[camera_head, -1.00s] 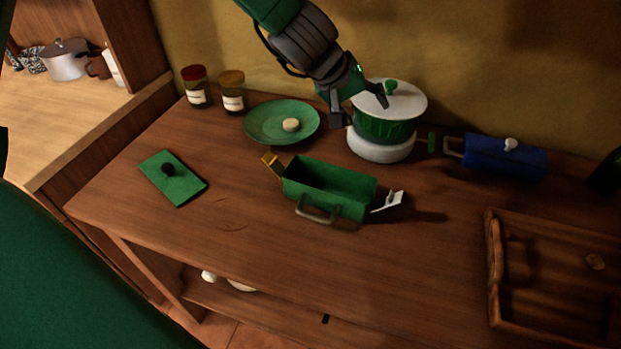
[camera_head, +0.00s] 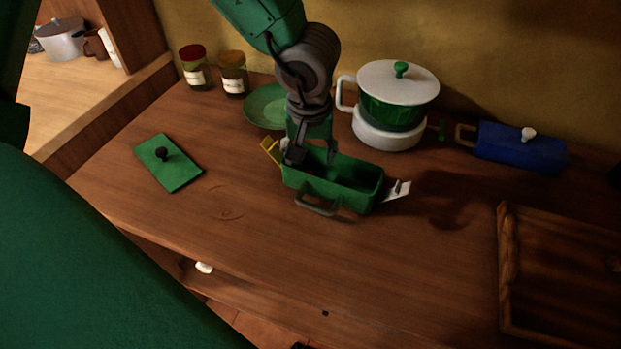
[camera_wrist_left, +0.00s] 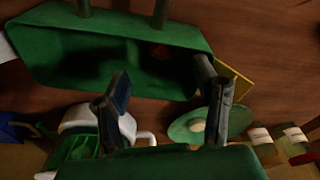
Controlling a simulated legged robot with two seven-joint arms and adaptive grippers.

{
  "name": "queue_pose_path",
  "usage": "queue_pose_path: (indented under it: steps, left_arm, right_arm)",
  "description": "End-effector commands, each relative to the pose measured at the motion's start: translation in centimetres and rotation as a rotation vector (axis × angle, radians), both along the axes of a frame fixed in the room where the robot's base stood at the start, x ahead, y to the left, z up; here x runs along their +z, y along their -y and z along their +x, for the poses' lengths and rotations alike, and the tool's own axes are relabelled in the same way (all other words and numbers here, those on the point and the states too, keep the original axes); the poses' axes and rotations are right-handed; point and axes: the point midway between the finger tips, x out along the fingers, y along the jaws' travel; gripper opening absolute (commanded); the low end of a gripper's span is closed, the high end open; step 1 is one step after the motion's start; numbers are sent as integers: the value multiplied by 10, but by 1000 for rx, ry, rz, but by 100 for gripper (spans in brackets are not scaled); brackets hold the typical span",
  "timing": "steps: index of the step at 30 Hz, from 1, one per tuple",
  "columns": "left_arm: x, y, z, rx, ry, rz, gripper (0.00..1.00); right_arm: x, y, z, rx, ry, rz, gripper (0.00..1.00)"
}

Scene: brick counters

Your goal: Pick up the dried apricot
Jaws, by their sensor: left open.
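A small dark reddish lump (camera_wrist_left: 160,51), possibly the dried apricot, lies in shadow inside the open green box (camera_head: 334,194) in the left wrist view. The box interior is dark and partly blocked by my gripper in the head view, so no apricot is clear there. My left gripper (camera_head: 312,158) points down over the back left part of the box, its fingers apart and empty. The box also shows in the wrist view (camera_wrist_left: 55,62), with the two fingers (camera_wrist_left: 162,88) in front of it. My right gripper is not in view.
A green plate (camera_head: 262,106) with a pale round piece (camera_wrist_left: 197,125) is behind the box. A white-lidded green pot (camera_head: 392,108) and a blue box (camera_head: 515,150) stand right. A green lid (camera_head: 180,175) lies left; a wooden tray (camera_head: 508,270) sits front right.

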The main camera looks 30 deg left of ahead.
Motion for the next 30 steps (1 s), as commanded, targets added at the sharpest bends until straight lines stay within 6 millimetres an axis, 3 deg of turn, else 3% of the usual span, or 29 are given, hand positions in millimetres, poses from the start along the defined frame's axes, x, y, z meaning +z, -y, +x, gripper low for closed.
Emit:
queue_pose_path:
  steps: [8,16,24,27,28,30]
  left_arm:
    - [-19,-2,2,0,1,-1,55]
    - [-60,-5,7,-1,-1,1,55]
    - [-63,-6,8,1,2,-1,55]
    - [-63,-6,8,1,2,-1,20]
    - [-63,-6,8,1,2,-1,14]
    - [-63,-6,8,1,2,-1,14]
  right_arm:
    - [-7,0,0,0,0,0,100]
    - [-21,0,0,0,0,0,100]
    - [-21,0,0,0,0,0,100]
    - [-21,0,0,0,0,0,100]
    - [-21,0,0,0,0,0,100]
    - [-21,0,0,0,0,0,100]
